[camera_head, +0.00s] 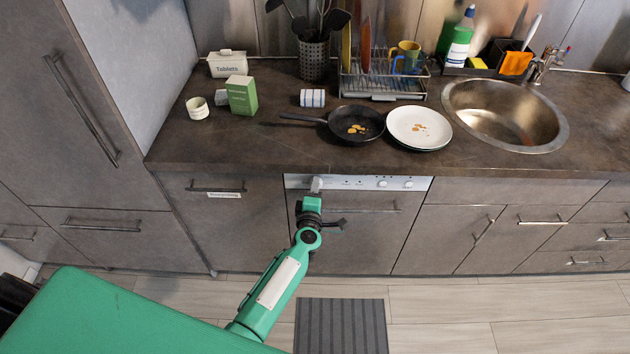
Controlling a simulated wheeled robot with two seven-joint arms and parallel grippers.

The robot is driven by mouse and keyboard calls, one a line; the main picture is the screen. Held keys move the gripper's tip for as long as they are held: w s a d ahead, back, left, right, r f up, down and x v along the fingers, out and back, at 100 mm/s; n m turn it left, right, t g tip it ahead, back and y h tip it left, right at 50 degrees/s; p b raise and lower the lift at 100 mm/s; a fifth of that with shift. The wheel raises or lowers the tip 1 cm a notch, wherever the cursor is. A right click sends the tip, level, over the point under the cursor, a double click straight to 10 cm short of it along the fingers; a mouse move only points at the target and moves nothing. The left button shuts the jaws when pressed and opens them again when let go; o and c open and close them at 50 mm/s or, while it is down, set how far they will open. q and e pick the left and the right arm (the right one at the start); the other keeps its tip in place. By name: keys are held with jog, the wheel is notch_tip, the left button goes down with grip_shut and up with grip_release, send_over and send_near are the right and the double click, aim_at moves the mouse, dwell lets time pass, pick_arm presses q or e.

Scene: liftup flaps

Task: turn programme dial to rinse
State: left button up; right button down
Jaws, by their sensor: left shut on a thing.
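The dishwasher's light control panel (350,183) runs under the counter edge, above its grey front door (360,235). My left gripper (316,186) is at the panel's left end, with its fingers shut on the programme dial there. The fingers and wrist hide most of that dial, so its pointer and setting cannot be read. Two round knobs, one near the panel's middle right (382,184) and one at its right end (408,184), stand free of the gripper. My right gripper is not in view.
A frying pan (352,126) and a white plate (437,132) with food scraps stand on the counter above the dishwasher. The sink (465,95) is at the right. A dark striped mat (342,325) lies on the floor in front.

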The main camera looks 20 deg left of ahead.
pick_arm(q)
jog(key=m+p, duration=0.3)
jog(key=shift+r, duration=0.15)
jog(key=shift+m+y+p, duration=0.3)
jog(key=shift+m+p, duration=0.3)
jog(key=o, duration=1)
jog(key=shift+s+d+p, duration=0.15)
jog(key=shift+s+p, duration=0.2)
jog(key=shift+s, duration=0.05)
jog(key=p+v, duration=0.4)
jog(key=v, duration=0.9)
jog(key=shift+r, duration=0.1)
